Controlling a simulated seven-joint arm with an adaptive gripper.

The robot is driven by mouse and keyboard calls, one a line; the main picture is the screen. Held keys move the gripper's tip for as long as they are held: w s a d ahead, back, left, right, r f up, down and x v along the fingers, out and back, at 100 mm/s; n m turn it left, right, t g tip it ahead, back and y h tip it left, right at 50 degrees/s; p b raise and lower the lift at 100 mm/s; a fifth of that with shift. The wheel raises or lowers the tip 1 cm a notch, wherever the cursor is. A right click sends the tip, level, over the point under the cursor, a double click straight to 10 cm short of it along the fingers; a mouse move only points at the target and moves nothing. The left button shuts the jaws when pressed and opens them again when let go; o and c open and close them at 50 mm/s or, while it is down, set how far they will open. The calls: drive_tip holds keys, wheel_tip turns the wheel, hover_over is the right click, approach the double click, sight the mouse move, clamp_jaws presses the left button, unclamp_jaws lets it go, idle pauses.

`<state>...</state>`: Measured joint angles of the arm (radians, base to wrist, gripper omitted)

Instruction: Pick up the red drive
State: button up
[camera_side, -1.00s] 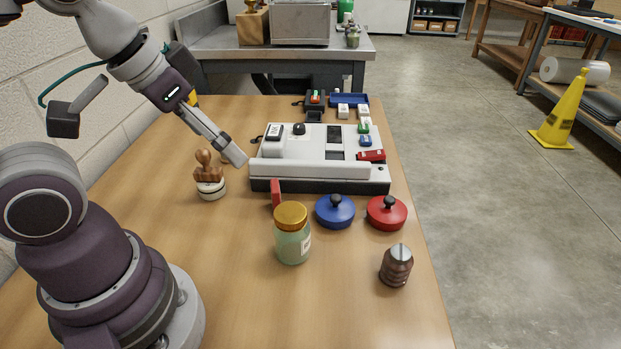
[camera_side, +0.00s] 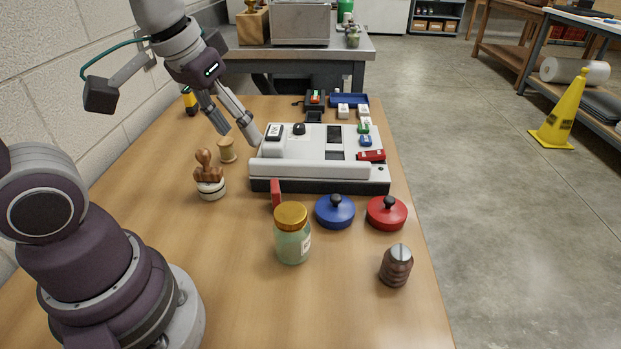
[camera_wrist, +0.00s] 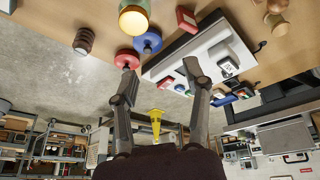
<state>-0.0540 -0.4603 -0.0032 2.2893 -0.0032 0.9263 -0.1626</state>
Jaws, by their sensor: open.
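The red drive (camera_side: 371,155) lies at the right edge of the pale grey console (camera_side: 320,172), in front of small blue and green drives. In the wrist view a small red piece (camera_wrist: 179,88) beside the console looks like the same drive. My gripper (camera_side: 240,136) is at the console's left side, across its width from the red drive. Its two fingers are apart with nothing between them. In the wrist view my gripper (camera_wrist: 158,67) also shows spread fingers, with the console beyond them.
A red block (camera_side: 276,193), gold-lidded jar (camera_side: 292,240), blue lid (camera_side: 335,211), red lid (camera_side: 387,212) and brown ribbed piece (camera_side: 396,266) stand in front. A blue tray (camera_side: 349,99) lies behind.

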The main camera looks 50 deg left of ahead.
drive_tip(key=w+a+f+n+g, duration=0.2)
drive_tip(key=w+a+f+n, duration=0.1)
drive_tip(key=w+n, duration=0.15)
drive_tip(key=n+g, duration=0.2)
drive_tip(key=n, duration=0.2)
hover_over(276, 198)
drive_tip(key=w+a, duration=0.2)
drive_tip(key=f, duration=0.6)
drive_tip(key=shift+s+d, duration=0.25)
drive_tip(key=shift+n, duration=0.35)
drive_tip(key=f, duration=1.1)
drive_tip(key=shift+s+a+f, duration=0.15)
drive_tip(key=shift+a+f, duration=0.05)
drive_tip(key=shift+f, duration=0.15)
clamp_jaws()
